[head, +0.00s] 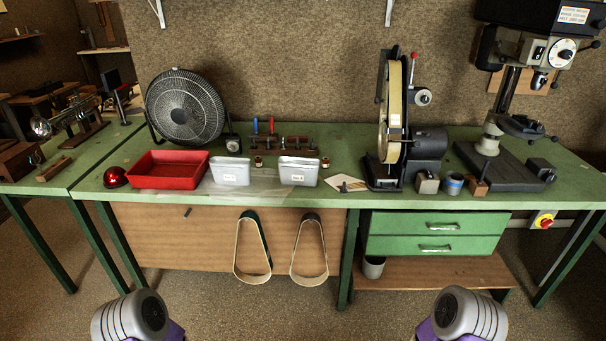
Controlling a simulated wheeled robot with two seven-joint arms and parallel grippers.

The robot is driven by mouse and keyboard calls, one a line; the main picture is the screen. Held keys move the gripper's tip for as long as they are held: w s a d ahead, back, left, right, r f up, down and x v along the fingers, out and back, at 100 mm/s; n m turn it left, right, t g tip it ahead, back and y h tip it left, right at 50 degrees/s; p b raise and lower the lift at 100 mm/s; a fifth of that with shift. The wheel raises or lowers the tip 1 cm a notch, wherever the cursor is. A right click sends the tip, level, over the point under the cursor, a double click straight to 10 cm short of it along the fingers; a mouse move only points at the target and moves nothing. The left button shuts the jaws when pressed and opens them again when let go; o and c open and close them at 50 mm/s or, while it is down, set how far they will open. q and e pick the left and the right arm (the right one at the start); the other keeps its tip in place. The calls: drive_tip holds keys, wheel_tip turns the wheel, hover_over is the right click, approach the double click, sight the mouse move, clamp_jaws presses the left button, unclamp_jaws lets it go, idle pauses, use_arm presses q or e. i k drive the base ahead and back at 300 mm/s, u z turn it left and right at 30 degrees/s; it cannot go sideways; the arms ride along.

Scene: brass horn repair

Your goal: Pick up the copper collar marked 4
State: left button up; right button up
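Two small copper-coloured rings stand on the green bench, one (258,161) behind the gap between two pale bins and one (325,163) by the right bin's back right corner. They look like collars, but any number on them is too small to read. The left pale bin (230,172) and right pale bin (298,172) carry small labels I cannot read surely. My two arms show only as grey rounded links at the bottom edge, well in front of the bench. Neither gripper is in view.
A red tray (168,184), red dome lamp (115,177) and fan (186,108) are at the left. A tool rack (282,143) stands behind the bins. A belt grinder (392,120) and drill press (508,165) are at the right. Belts (252,281) hang below the bench front.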

sight(259, 164)
drive_tip(key=u, duration=0.55)
drive_tip(key=i, duration=1.75)
drive_tip(key=u, duration=0.4)
